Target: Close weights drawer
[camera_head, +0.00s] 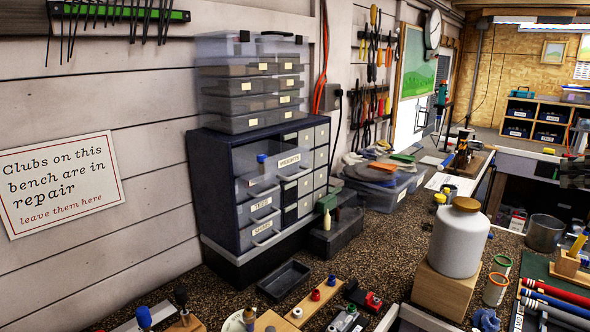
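A dark blue drawer cabinet (212,165) stands on the bench against the wall. Its weights drawer, with the WEIGHTS label (289,160), is a clear drawer in the upper part of the front and appears pulled out. A small blue-topped item (262,158) shows at this drawer. Below it are the drawer labelled TEES (261,205) and another labelled drawer (263,227), both with pale handles. The exact gap behind the weights drawer is hard to tell.
Clear stacked boxes (250,80) sit on top of the cabinet. A dark tray (284,281) lies in front of it, and a grey bin (337,232) stands to its right. A white jar (459,240) on a wooden block and several small tools crowd the front bench.

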